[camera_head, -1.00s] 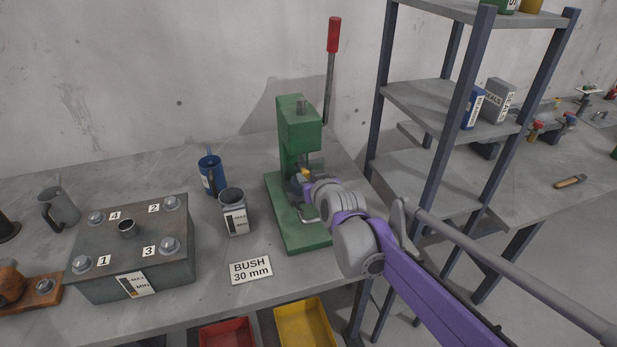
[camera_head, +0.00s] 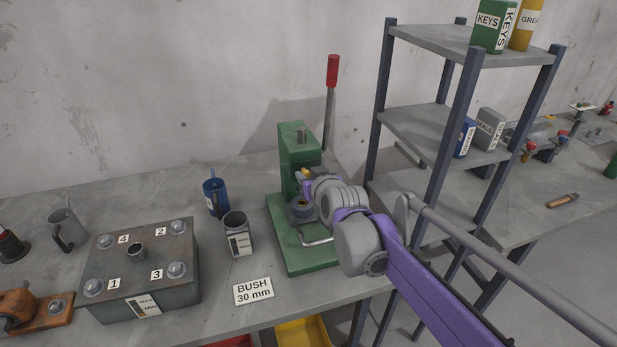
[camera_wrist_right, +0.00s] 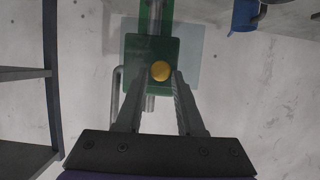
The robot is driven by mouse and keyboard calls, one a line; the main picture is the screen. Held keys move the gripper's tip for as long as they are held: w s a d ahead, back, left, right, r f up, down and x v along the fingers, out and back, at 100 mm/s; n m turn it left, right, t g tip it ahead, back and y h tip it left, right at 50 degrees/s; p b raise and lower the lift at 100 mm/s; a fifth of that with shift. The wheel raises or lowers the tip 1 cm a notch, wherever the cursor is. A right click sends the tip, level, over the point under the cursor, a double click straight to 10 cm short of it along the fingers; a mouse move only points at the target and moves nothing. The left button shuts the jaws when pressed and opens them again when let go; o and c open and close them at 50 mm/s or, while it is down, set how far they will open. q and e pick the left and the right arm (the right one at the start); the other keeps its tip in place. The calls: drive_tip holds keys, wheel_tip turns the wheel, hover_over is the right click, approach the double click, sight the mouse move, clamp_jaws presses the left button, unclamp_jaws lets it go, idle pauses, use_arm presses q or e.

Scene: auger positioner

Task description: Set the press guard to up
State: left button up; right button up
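The green press (camera_head: 299,148) stands on the bench. In the right wrist view a pale see-through panel, which looks like the press guard (camera_wrist_right: 191,52), lies across the green press head. A round yellow knob (camera_wrist_right: 160,71) shows in front of that head, between the fingers. My right gripper (camera_wrist_right: 161,75) is open, with a finger on either side of the knob and what look like narrow gaps. In the head view my right wrist hides most of the guard, and a bit of yellow (camera_head: 306,171) shows at the gripper. My left gripper is out of view.
A bent metal bar (camera_head: 317,241) and a grey round part (camera_head: 300,206) are low on the press. A shelf rack (camera_head: 446,140) stands close on the right.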

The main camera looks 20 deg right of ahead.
drive_tip(key=o, duration=0.3)
drive_tip(key=shift+s, duration=0.1)
drive_tip(key=v, duration=1)
drive_tip(key=shift+s+r, duration=0.2)
drive_tip(key=shift+s, duration=0.15)
drive_tip(key=s+f+g, duration=0.8)
drive_tip(key=s+f, duration=1.4)
drive_tip(key=s, duration=0.1)
drive_tip(key=shift+f, duration=0.4)
